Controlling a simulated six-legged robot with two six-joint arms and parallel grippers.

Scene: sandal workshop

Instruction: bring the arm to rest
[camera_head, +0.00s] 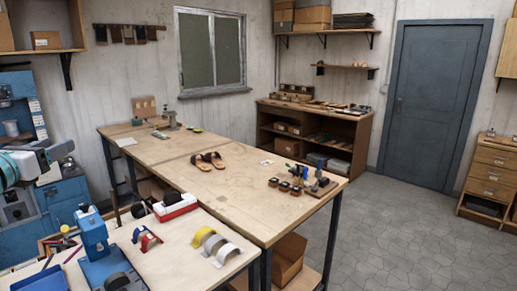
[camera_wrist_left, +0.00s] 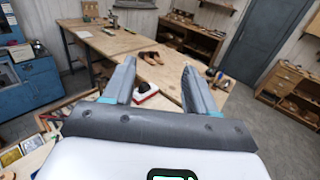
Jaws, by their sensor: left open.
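My left gripper (camera_head: 64,158) is at the left edge of the head view, raised in front of the blue machine and apart from the benches. In the left wrist view its two grey fingers stand well apart, and the gripper (camera_wrist_left: 158,68) is open with nothing between them. A pair of brown sandals (camera_head: 208,161) lies on the long wooden bench (camera_head: 225,190); they also show beyond the fingers in the wrist view (camera_wrist_left: 151,57). My right gripper is in neither view.
The near table (camera_head: 190,265) bears a blue device (camera_head: 93,235), a red and white block (camera_head: 176,207), and yellow, grey and white arched pieces (camera_head: 214,243). The blue machine (camera_head: 70,190) stands at the left. Grey floor (camera_head: 400,230) is clear at the right.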

